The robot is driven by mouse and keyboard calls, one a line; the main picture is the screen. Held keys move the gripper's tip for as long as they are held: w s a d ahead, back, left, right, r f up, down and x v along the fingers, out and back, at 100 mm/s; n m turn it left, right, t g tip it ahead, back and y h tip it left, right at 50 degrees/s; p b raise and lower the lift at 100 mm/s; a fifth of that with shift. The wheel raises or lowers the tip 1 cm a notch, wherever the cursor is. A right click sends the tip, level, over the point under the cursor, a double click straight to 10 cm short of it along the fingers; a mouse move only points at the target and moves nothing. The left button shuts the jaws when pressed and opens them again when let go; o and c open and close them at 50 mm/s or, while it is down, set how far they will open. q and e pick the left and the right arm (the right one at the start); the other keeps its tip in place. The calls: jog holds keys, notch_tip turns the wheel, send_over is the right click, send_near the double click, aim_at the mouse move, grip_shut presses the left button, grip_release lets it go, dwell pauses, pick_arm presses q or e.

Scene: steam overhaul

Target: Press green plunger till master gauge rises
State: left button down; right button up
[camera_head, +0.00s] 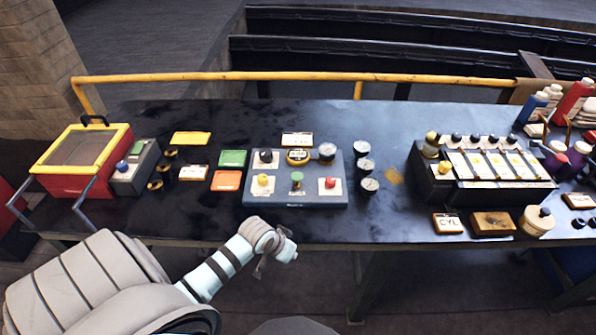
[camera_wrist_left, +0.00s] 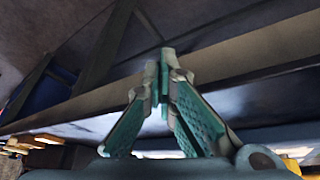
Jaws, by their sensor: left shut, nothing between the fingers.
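The green plunger (camera_head: 297,178) stands in the middle of the front row on a grey-blue panel (camera_head: 309,202), between a yellow knob (camera_head: 263,180) and a red knob (camera_head: 330,182). A round dial (camera_head: 326,152) sits at the panel's back right; I cannot read its needle or tell whether it is the master gauge. My left gripper (camera_head: 284,254) is at the table's front edge, nearer than the panel and apart from the plunger. In the left wrist view its fingers (camera_wrist_left: 166,58) meet at the tips, shut and empty. My right gripper is not in view.
Several loose gauges (camera_head: 365,165) stand right of the panel. Green (camera_head: 233,158) and orange (camera_head: 226,180) cards lie left of it. A slotted rack (camera_head: 490,170) stands at right, a yellow-red box (camera_head: 85,150) at left. A yellow rail (camera_head: 300,76) runs behind the table.

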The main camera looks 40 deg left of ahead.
pick_arm(q)
jog(key=w+r, duration=0.3)
jog(key=r, duration=0.5)
jog(key=w+a+r+n+t+h, duration=0.1)
jog(key=w+a+r+n+t, duration=0.3)
jog(key=w+a+r, duration=0.9)
jog(key=w+n, duration=0.1)
jog(key=w, duration=0.1)
jog(key=shift+w+a+n, duration=0.15)
jog(key=shift+w+n, duration=0.15)
jog(key=shift+w, duration=0.05)
jog(key=shift+f, duration=0.1)
